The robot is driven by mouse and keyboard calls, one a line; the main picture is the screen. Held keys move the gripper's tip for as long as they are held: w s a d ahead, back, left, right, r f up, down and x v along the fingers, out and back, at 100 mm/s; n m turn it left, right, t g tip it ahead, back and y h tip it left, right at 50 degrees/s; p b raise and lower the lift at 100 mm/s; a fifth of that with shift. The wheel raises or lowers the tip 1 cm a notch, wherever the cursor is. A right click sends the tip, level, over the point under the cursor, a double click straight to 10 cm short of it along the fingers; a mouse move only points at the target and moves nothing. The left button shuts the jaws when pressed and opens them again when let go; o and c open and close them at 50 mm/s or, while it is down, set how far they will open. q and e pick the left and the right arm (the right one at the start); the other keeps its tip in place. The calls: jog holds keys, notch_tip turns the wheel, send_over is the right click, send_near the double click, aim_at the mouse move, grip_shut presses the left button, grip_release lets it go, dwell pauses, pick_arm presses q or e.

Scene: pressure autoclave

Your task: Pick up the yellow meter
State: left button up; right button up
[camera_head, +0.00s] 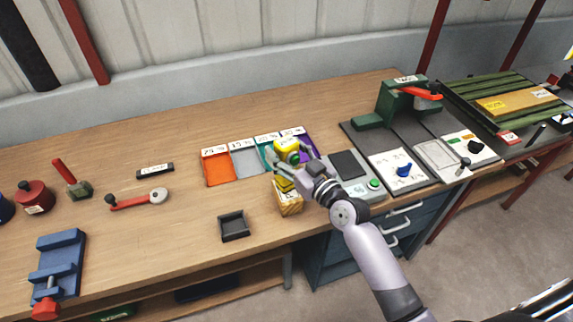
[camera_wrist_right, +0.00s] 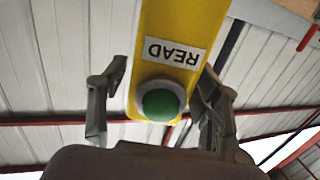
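The yellow meter (camera_head: 287,146) is upright at the middle of the bench, above a wooden block (camera_head: 290,204); the fingers hide part of its lower body. In the right wrist view the meter (camera_wrist_right: 172,35) shows a READ label, upside down, and a green button. My right gripper (camera_head: 284,167) reaches it from the right. Its fingers, also in the wrist view (camera_wrist_right: 160,85), are open on either side of the meter. A gap shows at the left finger; the right finger overlaps the meter's edge, and I cannot tell whether it touches. My left gripper is not in view.
Orange (camera_head: 217,168), grey, teal and purple trays lie behind the meter. A small dark tray (camera_head: 234,226) is in front. A grey panel with a green button (camera_head: 374,184) is close on the right.

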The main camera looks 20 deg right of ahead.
grip_shut()
dwell(0.5)
jog(key=shift+r, duration=0.1)
